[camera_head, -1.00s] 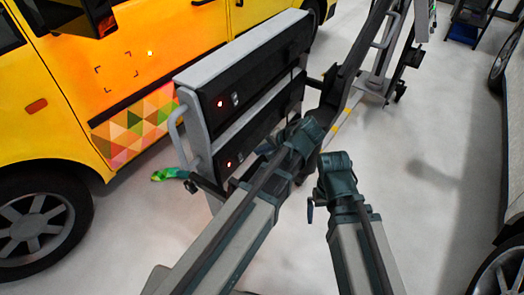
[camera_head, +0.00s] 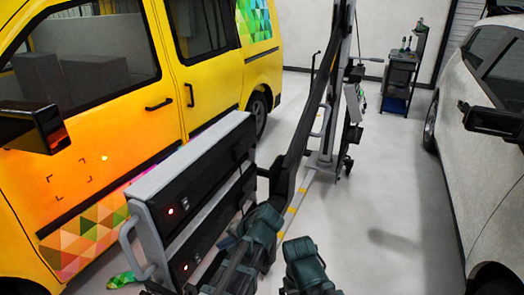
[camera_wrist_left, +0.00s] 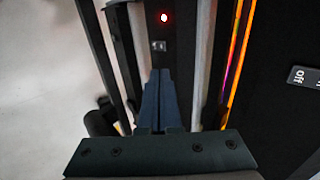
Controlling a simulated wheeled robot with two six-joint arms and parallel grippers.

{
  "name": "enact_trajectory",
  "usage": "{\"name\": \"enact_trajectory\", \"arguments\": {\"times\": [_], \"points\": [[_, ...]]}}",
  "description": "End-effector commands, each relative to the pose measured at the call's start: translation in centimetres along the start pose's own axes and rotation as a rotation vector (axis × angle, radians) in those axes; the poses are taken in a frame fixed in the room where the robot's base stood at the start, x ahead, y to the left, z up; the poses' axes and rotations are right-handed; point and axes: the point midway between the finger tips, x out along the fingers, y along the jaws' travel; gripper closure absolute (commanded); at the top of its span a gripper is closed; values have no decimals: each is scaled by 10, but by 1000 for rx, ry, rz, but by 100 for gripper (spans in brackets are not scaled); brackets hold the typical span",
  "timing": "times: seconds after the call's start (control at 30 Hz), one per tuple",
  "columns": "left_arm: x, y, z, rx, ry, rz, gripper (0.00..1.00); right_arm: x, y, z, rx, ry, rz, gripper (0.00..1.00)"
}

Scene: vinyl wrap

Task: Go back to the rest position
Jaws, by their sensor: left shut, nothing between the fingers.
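My left gripper (camera_wrist_left: 160,74) is shut and empty in the left wrist view, its dark fingers together in front of a black panel with a red light. In the head view, the part of it that shows is a dark piece (camera_head: 158,287) at the bottom edge, by the lower front of the grey and black lamp panel (camera_head: 190,195). Whether it touches the panel is unclear. My right arm (camera_head: 306,266) shows only by its dark joint at the bottom; its gripper is out of the picture.
The panel hangs on a wheeled stand (camera_head: 325,160) close to my arms. A yellow van (camera_head: 120,110) stands left, a white car (camera_head: 495,150) right. A green patterned piece (camera_head: 124,279) lies low left. A tool cart (camera_head: 400,80) stands at the back. Floor (camera_head: 400,200) is clear between stand and car.

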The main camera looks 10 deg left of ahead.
Motion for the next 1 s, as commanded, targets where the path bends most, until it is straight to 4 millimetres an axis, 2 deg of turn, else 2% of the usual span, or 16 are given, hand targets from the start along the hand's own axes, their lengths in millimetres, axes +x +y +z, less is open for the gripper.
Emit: {"name": "enact_trajectory", "arguments": {"times": [0.07, 0.2, 0.3, 0.4, 0.5, 0.6, 1.0], "points": [[-21, 4, 14, 2, -1, 68, 100, -22, 2, 1, 0, 0, 0, 0], [-66, 31, 48, 11, -11, 273, 100, -62, 6, 4, 0, 0, 0, 0], [-97, 50, 69, 22, -22, 413, 100, -84, 8, 5, 1, 0, 0, 0], [-123, 66, 86, 33, -31, 524, 100, -98, 9, 6, 1, 0, 0, 0], [-139, 77, 96, 41, -39, 597, 100, -106, 10, 6, 1, 0, 0, 0], [-145, 82, 100, 44, -43, 629, 100, -107, 10, 6, 1, 0, 0, 0], [-144, 85, 100, 45, -44, 633, 100, -105, 10, 6, 1, 0, 0, 0]]}}
